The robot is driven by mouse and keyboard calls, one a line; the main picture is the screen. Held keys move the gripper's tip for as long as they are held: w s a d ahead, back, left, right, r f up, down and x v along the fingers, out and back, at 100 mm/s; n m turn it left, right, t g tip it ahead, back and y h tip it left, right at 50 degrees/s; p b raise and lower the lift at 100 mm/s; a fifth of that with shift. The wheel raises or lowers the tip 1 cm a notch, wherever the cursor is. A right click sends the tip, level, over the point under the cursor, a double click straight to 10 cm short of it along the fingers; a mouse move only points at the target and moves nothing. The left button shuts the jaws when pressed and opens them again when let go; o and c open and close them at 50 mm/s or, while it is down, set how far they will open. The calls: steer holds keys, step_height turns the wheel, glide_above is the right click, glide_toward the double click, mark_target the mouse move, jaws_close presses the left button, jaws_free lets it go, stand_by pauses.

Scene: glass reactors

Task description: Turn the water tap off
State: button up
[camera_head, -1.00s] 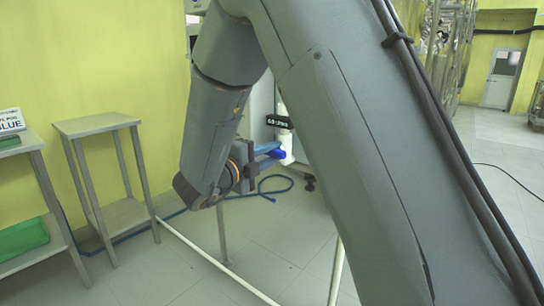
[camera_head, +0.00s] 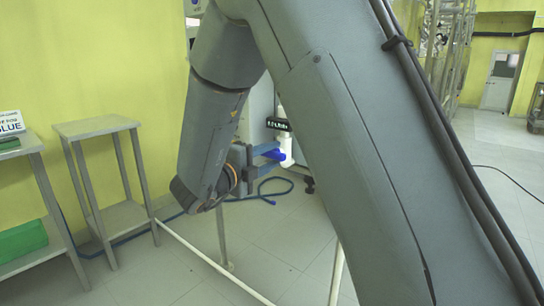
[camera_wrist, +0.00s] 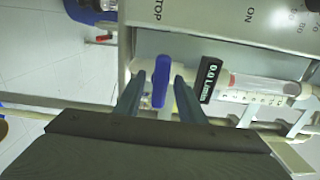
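The water tap's blue handle (camera_wrist: 161,80) stands upright in the wrist view, lying across the white pipe (camera_wrist: 146,66). My gripper (camera_wrist: 157,88) is open, with one blue-grey finger on each side of the handle and a visible gap on both sides. In the head view the gripper (camera_head: 266,161) reaches right to the blue handle (camera_head: 283,156), partly hidden by my arm. A black flow display (camera_wrist: 209,79) sits right of the tap and seems to read 0.0 L/min.
A grey panel (camera_wrist: 225,18) marked STOP and ON is just beyond the tap. A clear graduated tube (camera_wrist: 262,89) lies right of the display. A blue hose (camera_head: 270,184) is on the floor. A grey side table (camera_head: 95,126) stands left.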

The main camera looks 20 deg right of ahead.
steer(key=v, duration=0.7)
steer(key=shift+p, duration=0.35)
steer(key=shift+a, duration=0.15)
